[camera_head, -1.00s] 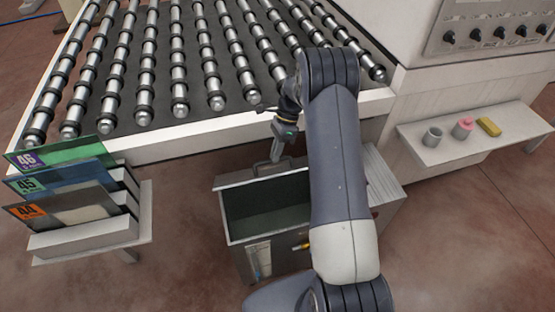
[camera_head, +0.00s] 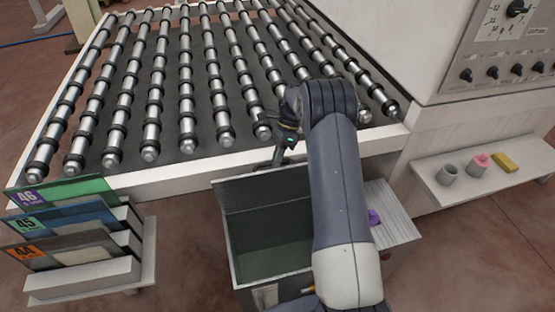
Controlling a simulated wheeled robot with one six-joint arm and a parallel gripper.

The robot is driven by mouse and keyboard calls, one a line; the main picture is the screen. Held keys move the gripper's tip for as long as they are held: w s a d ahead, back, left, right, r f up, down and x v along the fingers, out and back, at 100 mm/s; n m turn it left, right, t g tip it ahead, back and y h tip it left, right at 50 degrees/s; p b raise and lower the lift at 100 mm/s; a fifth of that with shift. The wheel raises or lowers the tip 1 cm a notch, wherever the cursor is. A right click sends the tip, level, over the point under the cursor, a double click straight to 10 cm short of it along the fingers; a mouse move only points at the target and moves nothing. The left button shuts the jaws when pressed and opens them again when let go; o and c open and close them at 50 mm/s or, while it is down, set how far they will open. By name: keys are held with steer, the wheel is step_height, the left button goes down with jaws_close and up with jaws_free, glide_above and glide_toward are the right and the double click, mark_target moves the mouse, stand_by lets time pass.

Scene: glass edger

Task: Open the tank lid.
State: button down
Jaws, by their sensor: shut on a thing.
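The grey metal tank (camera_head: 238,272) stands on the floor in front of the roller table, its top open and its dark green inside showing. The tank lid (camera_head: 240,193) stands raised along the tank's back edge, its inner face toward me. My gripper (camera_head: 277,160) is at the lid's upper edge, shut on the lid; the exact grip point is small and partly hidden. My arm covers the right part of the tank and lid.
The roller table (camera_head: 175,178) edge lies close behind the lid. A glass rack (camera_head: 85,275) with numbered panes stands left. A ribbed surface with a purple item (camera_head: 374,217) lies right of my arm. A shelf (camera_head: 440,190) holds a grey cup, a pink item and a yellow block.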

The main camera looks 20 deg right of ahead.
steer(key=shift+s+f, duration=0.1)
steer(key=shift+f, duration=0.35)
steer(key=c, duration=1.9)
jaws_free()
steer(key=shift+o, duration=1.4)
steer(key=shift+w, duration=0.25)
steer(key=shift+o, duration=0.8)
steer(key=shift+r, duration=0.15)
steer(key=shift+r, duration=0.2)
step_height(320, 180, up, 10)
steer(key=b, duration=0.1)
steer(key=shift+f+b, duration=0.2)
steer(key=shift+b, duration=0.15)
steer(key=shift+s, duration=0.1)
